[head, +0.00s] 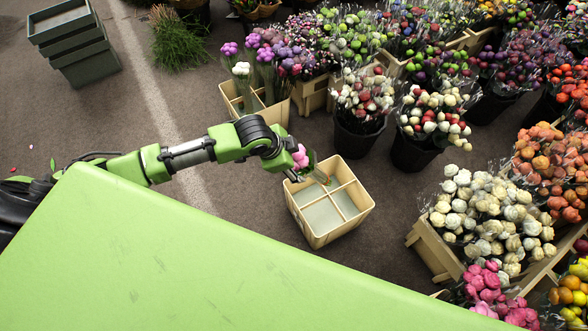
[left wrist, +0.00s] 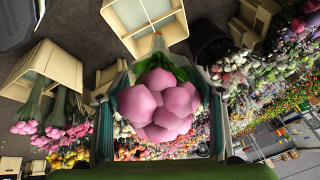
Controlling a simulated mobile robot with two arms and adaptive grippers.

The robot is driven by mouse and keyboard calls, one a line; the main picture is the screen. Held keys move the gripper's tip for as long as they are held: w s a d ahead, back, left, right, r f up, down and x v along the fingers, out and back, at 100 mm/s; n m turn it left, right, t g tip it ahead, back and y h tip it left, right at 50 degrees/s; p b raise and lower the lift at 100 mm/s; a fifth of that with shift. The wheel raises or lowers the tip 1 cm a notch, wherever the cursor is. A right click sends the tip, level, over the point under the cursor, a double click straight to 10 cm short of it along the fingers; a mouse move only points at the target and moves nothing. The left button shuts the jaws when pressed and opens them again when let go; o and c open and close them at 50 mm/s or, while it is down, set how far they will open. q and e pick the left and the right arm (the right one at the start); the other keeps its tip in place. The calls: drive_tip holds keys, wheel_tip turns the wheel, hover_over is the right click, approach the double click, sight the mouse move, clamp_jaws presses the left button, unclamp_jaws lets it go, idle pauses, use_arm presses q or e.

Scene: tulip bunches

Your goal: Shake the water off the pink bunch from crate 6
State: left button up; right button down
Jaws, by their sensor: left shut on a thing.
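My left gripper (head: 292,168) is shut on a pink bunch (head: 300,157) with green leaves. In the left wrist view the pink heads (left wrist: 158,105) fill the middle, between the fingers of the left gripper (left wrist: 160,128), with clear wrap around them. In the head view the bunch overlaps the back left part of a pale divided crate (head: 347,229); how high it is above the crate I cannot tell. The crate's visible compartments look empty, with a grey-blue floor. I can read no crate number. My right gripper is in neither view.
A crate (head: 278,117) with purple and white bunches stands behind. Black buckets (head: 355,143) of mixed tulips and a crate of cream bunches (head: 432,254) line the right. Grey stacked crates (head: 90,62) stand far left. Floor left of the divided crate is clear.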

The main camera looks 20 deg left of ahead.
sight(314, 172)
use_arm(q)
drive_tip(key=f, duration=0.2)
drive_tip(key=s+f, duration=0.1)
drive_tip(key=f, duration=0.2)
drive_tip(key=shift+w+f, duration=0.15)
drive_tip(key=shift+f, duration=0.2)
drive_tip(key=r, duration=0.4)
drive_tip(key=shift+w+r, duration=0.2)
drive_tip(key=shift+r, duration=0.05)
drive_tip(key=shift+s, duration=0.2)
drive_tip(key=f, duration=0.4)
drive_tip(key=shift+s, duration=0.2)
drive_tip(key=shift+w+f, duration=0.25)
drive_tip(key=shift+f, duration=0.05)
